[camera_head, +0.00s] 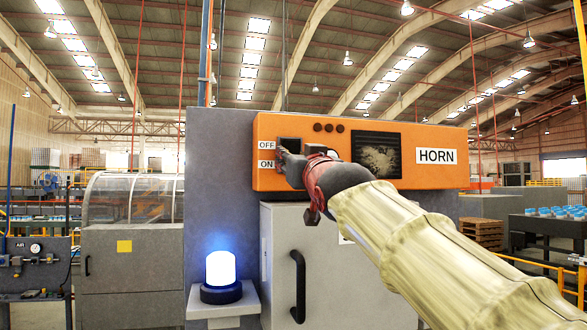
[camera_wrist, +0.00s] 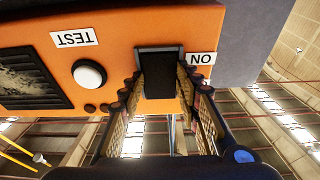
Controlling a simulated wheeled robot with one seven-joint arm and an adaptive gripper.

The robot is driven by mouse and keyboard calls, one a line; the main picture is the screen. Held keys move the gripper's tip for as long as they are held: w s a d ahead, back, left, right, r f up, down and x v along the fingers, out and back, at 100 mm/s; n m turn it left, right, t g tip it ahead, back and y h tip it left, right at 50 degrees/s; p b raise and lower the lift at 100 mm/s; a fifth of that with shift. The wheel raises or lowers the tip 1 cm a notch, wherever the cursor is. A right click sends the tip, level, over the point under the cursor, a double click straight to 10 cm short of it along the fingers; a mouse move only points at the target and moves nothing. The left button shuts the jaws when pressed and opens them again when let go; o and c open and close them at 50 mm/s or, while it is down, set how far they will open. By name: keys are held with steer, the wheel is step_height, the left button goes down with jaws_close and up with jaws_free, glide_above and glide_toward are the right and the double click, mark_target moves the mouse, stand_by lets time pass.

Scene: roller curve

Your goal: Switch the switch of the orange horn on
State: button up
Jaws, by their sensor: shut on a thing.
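The orange horn box (camera_head: 358,185) is fixed to a grey cabinet front and carries a HORN label. Its black switch (camera_head: 289,144) is at the left end, beside the OFF label (camera_head: 266,145) and the ON label (camera_head: 266,164). My gripper (camera_head: 290,168) is at the switch and covers its lower part in the head view. In the upside-down wrist view the two fingers are on either side of the dark switch (camera_wrist: 160,75), shut on it. The ON label also shows there (camera_wrist: 201,59). I cannot tell which way the switch is set.
A white round button (camera_wrist: 89,74) with a TEST label (camera_wrist: 75,37) is beside the switch, near a dark grille (camera_head: 376,154). A lit blue-white lamp (camera_head: 221,269) stands on a ledge below left. A grey door with a black handle (camera_head: 298,285) is under the box.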

steer(key=o, duration=1.2)
steer(key=shift+c, duration=0.2)
steer(key=v, duration=1.2)
